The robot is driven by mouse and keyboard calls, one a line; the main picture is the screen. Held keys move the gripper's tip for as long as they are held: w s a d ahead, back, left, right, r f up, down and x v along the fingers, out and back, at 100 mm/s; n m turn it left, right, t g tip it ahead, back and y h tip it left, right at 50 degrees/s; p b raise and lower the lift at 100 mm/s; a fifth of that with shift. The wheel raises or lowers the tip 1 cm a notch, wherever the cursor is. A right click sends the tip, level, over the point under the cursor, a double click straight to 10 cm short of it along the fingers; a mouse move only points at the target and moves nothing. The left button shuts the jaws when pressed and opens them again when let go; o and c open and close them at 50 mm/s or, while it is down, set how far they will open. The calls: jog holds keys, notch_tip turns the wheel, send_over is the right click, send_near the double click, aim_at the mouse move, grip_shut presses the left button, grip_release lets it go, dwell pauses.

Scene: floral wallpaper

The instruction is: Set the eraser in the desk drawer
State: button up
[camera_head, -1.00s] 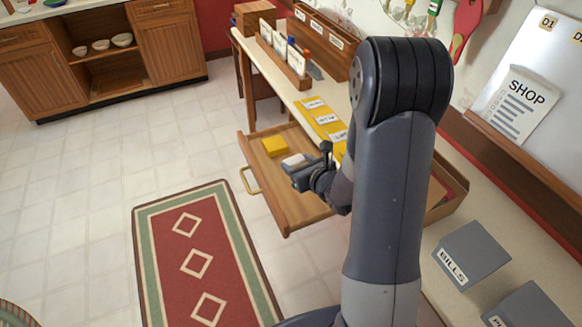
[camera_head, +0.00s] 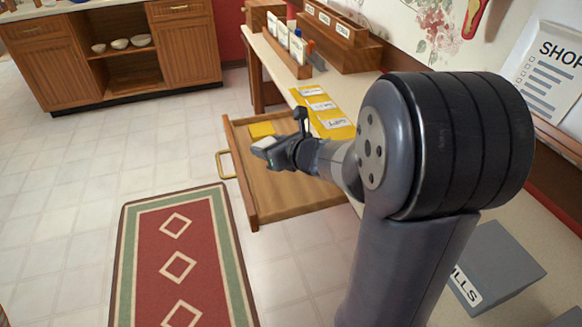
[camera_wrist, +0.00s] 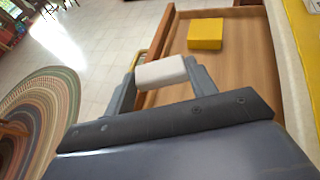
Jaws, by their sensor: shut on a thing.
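The desk drawer (camera_head: 285,205) is pulled open, with a brass handle (camera_head: 222,164) on its front. My gripper (camera_head: 262,146) is above the drawer's front left part in the head view. In the wrist view my gripper (camera_wrist: 160,74) is shut on a white block, the eraser (camera_wrist: 161,72), held between its two fingers. The eraser appears raised near the drawer's front wall. A yellow block (camera_wrist: 205,34) lies inside the drawer (camera_wrist: 230,75); it also shows in the head view (camera_head: 262,130), partly behind my gripper.
Yellow labelled envelopes (camera_head: 322,108) lie on the desktop beside the drawer. A wooden organizer (camera_head: 290,55) stands farther back. A grey BILLS box (camera_head: 500,262) sits at right. The drawer floor around the yellow block is bare.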

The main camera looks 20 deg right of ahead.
aim_at(273, 182)
notch_tip(273, 182, down, 10)
jog(key=b, duration=0.4)
jog(key=shift+f, duration=0.15)
jog(key=o, duration=0.7)
jog(key=shift+c, duration=0.2)
jog(key=shift+r, duration=0.2)
jog(key=p+v, duration=0.2)
jog(key=v, duration=0.8)
jog(key=shift+s+d+r, duration=0.1)
jog(key=shift+s+r, duration=0.1)
jog(key=shift+s+d+r, duration=0.2)
jog(key=shift+s, duration=0.45)
